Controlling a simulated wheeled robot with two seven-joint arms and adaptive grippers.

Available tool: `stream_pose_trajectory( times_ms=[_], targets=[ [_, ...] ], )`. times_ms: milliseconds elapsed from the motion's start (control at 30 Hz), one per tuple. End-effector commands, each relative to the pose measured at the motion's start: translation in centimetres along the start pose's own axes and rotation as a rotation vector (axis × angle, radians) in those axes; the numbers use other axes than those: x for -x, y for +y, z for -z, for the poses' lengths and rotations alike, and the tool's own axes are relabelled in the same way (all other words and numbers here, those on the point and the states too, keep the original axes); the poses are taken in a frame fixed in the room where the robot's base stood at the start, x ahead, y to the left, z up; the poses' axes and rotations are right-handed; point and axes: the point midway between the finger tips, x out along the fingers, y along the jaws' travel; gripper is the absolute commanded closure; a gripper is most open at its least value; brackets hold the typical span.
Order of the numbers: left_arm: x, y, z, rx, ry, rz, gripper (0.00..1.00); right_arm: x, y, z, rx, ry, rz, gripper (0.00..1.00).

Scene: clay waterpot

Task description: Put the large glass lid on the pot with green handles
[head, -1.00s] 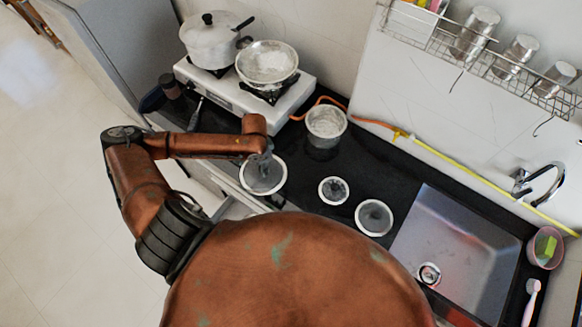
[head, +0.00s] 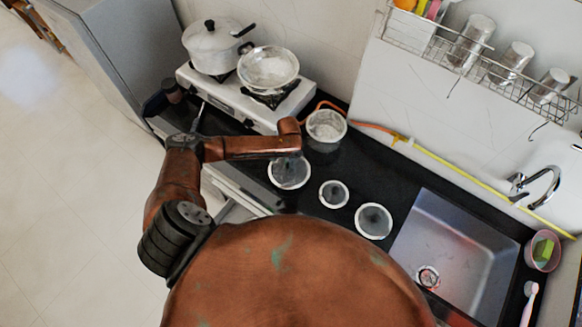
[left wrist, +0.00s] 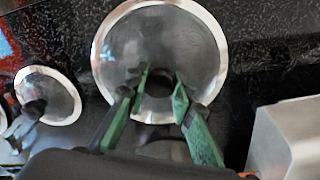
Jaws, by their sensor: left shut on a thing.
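The large glass lid (head: 290,180), clear with a pale metal rim, is at my left gripper (head: 291,160) in the head view. In the left wrist view, the lid (left wrist: 160,35) fills the upper middle, and my left gripper (left wrist: 160,88) has its two green fingers shut on the lid's dark knob (left wrist: 158,84). Whether the lid clears the counter is hard to tell. An open silver pot (head: 326,127) stands behind and right of the lid; no green handles can be made out on it. My right gripper is out of view.
Two smaller glass lids, (head: 334,193) and (head: 374,220), lie on the black counter to the right. A white stove (head: 235,100) holds a lidded pot (head: 212,50) and a pan (head: 268,68). The sink (head: 450,240) is further right.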

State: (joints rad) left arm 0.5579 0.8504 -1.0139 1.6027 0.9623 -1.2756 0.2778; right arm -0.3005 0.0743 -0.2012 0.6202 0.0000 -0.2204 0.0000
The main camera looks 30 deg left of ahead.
Motion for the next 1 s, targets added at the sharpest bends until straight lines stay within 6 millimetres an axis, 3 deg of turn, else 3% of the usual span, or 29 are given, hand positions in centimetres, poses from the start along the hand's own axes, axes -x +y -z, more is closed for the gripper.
stream_pose_trajectory(
  times_ms=[100, 200, 567, 600, 800, 1000],
  targets=[
    [-1.4, -0.1, 1.2, 0.001, -0.001, 0.001, 1.00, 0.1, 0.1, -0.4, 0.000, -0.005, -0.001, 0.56],
    [-2.6, -0.1, 1.0, 0.001, -0.002, 0.000, 1.00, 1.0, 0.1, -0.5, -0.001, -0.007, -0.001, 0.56],
    [-4.0, 0.1, 0.7, -0.001, -0.004, -0.004, 1.00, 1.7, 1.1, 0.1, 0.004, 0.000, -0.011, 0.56],
    [-4.0, 0.1, 0.6, -0.001, -0.006, -0.005, 0.75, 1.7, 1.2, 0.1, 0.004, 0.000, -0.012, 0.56],
    [-4.2, 0.2, 0.4, 0.000, -0.010, -0.007, 0.61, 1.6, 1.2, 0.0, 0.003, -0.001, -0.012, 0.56],
    [-4.2, 0.2, 0.3, 0.000, -0.011, -0.006, 0.60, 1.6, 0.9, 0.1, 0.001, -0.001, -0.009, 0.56]
  ],
)
